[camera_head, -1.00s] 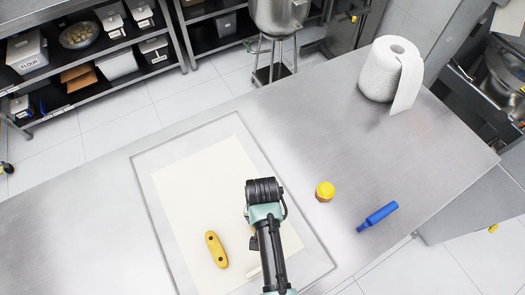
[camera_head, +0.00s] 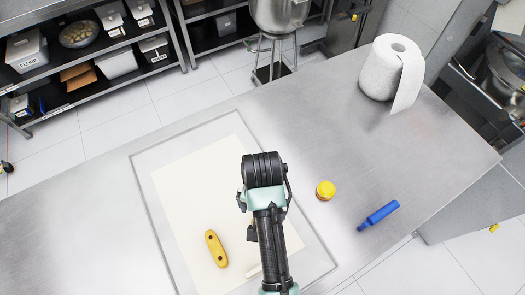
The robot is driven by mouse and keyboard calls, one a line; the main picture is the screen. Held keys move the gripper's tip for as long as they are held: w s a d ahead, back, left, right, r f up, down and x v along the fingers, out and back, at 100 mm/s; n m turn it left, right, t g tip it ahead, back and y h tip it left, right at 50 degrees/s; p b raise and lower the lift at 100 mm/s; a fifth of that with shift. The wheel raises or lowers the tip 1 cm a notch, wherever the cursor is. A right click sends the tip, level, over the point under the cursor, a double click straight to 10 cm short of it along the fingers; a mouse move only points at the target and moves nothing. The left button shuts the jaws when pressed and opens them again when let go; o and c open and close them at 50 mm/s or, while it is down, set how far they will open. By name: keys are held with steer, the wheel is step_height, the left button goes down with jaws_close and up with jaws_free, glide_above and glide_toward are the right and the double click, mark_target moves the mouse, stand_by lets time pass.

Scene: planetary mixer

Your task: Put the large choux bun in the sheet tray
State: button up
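A flat, rimmed sheet tray (camera_head: 147,185) lies on the steel table, with a cream sheet (camera_head: 190,185) inside it. My arm (camera_head: 266,215) reaches over its right part, ending in view at a thick black ribbed joint. My gripper cannot be made out; the arm seems to hide it. No large choux bun can be made out for certain. A long yellow piece (camera_head: 216,249) with two dark spots lies on the cream sheet, left of my arm. A small pale piece (camera_head: 254,273) shows beside the arm, partly covered.
A small jar with a yellow lid (camera_head: 325,190) and a blue tube-like item (camera_head: 378,216) stand or lie right of the tray. A paper towel roll (camera_head: 392,72) stands at the far right. The table (camera_head: 300,125) is clear between them. Shelves and a mixing bowl lie beyond.

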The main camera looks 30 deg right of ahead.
steer(key=shift+r, duration=1.45)
steer(key=w+r+n+t+h, duration=0.2)
steer(key=w+r+t, duration=0.5)
steer(key=w+r, duration=0.7)
steer(key=w+a+r+n+t, duration=0.1)
steer(key=w+r+t, duration=0.2)
steer(key=r, duration=0.5)
steer(key=w+a+r+n+t, duration=0.1)
steer(key=w+a+r+t, duration=0.15)
steer(key=r, duration=0.55)
step_height(320, 180, up, 16)
steer(key=s+a+n+t, duration=0.1)
steer(key=a+n+t, duration=0.15)
steer(key=t, duration=0.45)
steer(key=s+a+r+n+t, duration=0.1)
steer(key=s+r+t, duration=0.3)
steer(key=r, duration=0.5)
steer(key=s+a+r+n+t+y, duration=0.1)
steer(key=s+a+r+t, duration=0.2)
steer(key=s+r, duration=0.6)
steer(key=shift+a+r+t+y, duration=0.3)
steer(key=shift+a+r+t, duration=0.1)
steer(key=shift+r+t, duration=0.1)
